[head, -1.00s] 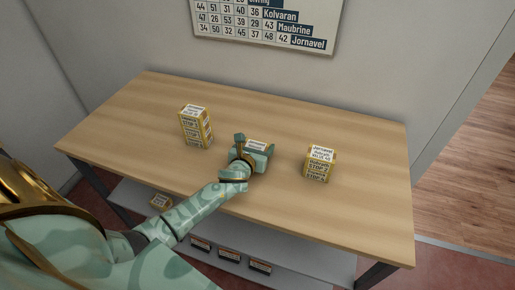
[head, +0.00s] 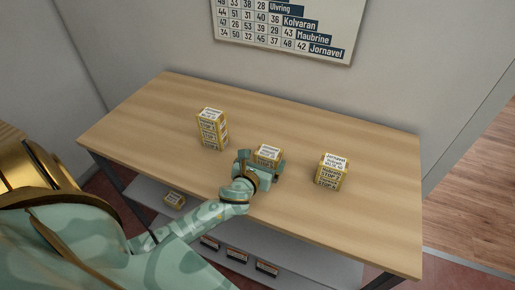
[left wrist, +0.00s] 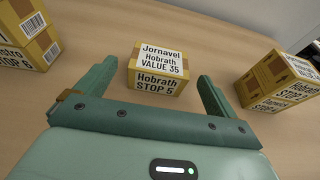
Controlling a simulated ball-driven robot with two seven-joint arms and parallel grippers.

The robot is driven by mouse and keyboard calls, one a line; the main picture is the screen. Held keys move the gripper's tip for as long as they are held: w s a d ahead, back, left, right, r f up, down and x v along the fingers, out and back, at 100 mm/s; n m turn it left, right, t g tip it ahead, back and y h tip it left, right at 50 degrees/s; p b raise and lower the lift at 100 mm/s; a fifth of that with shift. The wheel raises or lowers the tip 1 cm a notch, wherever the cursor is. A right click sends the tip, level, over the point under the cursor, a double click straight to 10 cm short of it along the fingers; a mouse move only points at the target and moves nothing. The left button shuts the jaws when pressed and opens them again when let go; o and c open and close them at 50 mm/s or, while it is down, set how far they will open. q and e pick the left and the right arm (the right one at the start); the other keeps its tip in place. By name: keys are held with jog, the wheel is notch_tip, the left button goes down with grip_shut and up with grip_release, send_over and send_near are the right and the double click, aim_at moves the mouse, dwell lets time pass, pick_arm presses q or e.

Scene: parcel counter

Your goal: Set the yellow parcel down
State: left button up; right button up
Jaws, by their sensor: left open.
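The yellow parcel (head: 268,155) stands upright on the wooden counter (head: 300,200), between two other yellow parcel stacks. Its white labels read Jornavel, Hobrath, VALUE 35 and STOP 5 in the left wrist view (left wrist: 158,70). My left gripper (head: 262,168) is open in front of the parcel, on its near side. In the left wrist view its two fingers (left wrist: 157,80) are spread wide, one on each side of the parcel's near face, with gaps to both sides. Nothing is held. My right gripper is not in view.
A taller yellow stack (head: 212,130) stands to the left and another yellow stack (head: 331,172) to the right. Open counter lies behind the parcel. A chart (head: 285,25) hangs on the wall.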

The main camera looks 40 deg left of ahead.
pick_arm(q)
jog(key=v, duration=0.5)
jog(key=shift+d+p, duration=0.1)
jog(key=shift+p, duration=0.2)
